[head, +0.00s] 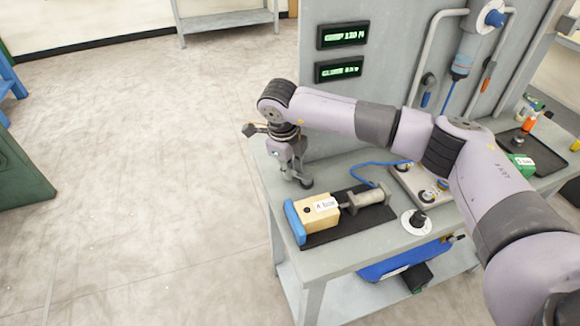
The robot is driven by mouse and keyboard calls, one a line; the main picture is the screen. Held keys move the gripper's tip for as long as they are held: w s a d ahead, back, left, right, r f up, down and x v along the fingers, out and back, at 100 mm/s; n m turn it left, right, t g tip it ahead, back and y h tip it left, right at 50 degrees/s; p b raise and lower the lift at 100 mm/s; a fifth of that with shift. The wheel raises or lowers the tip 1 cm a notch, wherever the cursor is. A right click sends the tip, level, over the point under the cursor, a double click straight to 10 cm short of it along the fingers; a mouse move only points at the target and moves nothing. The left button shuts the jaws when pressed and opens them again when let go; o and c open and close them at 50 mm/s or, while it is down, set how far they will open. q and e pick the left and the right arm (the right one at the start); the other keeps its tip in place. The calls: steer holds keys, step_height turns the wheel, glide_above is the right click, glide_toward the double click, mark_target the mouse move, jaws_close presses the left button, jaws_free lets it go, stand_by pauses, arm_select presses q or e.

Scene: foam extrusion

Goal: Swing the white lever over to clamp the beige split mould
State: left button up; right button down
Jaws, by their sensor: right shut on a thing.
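The beige split mould (320,216) lies on a dark mat on the grey bench, with a white label on top and a blue end piece (295,222) at its left. A grey metal cylinder (365,199) lies in line at its right end. My right gripper (302,177) points down just behind the mould, near the bench's left end. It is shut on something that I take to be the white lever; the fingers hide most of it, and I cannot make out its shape. My left gripper is not in view.
A white disc with a black knob (415,222) stands right of the mould. A control plate (420,187) with a blue hose is behind it. An upright panel with two green displays (342,35) backs the bench. A dark tray (533,152) is at the far right.

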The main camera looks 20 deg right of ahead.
steer(key=shift+w+d+f+m+b, duration=0.2)
steer(key=shift+m+b, duration=0.4)
steer(key=shift+b, duration=0.15)
steer(key=shift+w+d+r+m+b, duration=0.2)
steer(key=shift+m+b, duration=0.1)
steer(key=shift+m, duration=0.4)
steer(key=c, duration=1.5)
jaws_free()
steer(key=shift+s, duration=0.1)
